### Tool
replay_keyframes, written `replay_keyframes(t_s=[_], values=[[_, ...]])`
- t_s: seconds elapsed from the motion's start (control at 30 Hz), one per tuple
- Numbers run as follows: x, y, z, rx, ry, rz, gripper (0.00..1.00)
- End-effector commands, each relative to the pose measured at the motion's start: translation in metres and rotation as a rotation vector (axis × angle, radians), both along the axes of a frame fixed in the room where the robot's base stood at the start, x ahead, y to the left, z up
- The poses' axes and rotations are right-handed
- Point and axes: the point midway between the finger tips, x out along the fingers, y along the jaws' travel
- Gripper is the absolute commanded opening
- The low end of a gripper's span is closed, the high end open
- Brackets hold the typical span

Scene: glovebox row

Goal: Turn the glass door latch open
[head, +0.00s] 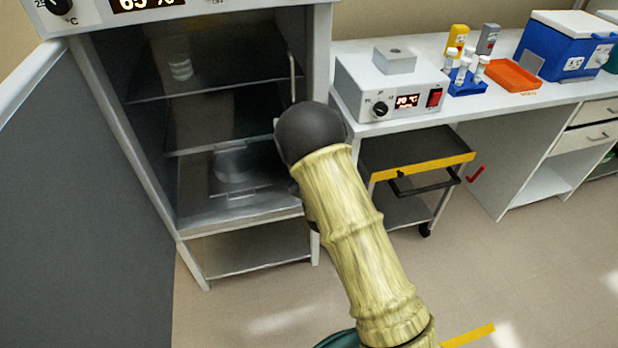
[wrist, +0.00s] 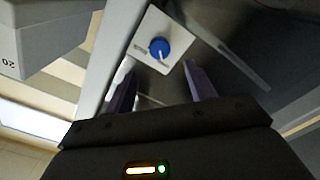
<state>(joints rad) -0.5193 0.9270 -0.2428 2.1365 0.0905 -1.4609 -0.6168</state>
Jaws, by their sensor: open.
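The glass door (head: 220,110) closes the front of a tall cabinet at the left in the head view; shelves show through it. The latch is a round blue knob (wrist: 159,47) with a white pointer mark, on a white square plate (wrist: 144,35) in the wrist view. My gripper (wrist: 160,78) is open, its two purple fingers apart and empty. The knob is just beyond the fingertips, roughly centred between them; I cannot tell whether they touch. In the head view, my arm hides the gripper and the latch.
A vertical door handle (head: 292,76) stands near the door's right edge; a grey bar (wrist: 230,52) shows right of the knob in the wrist view. A white heater box (head: 390,85) sits on the bench to the right, with a yellow-edged cart (head: 420,165) below. A grey partition (head: 80,190) stands left.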

Motion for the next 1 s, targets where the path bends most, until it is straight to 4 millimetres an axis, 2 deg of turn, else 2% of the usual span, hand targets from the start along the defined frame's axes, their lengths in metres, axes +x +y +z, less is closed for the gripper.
replay_keyframes(t_s=[0.3, 0.43, 0.6, 1.0], values=[[-0.054, -0.016, -0.001, -0.001, 0.003, -0.001, 0.55], [-0.068, -0.02, -0.001, -0.001, 0.002, -0.001, 0.55], [-0.074, -0.021, 0.0, 0.0, 0.0, 0.0, 0.55], [-0.073, -0.021, 0.0, 0.0, 0.001, -0.001, 0.55]])
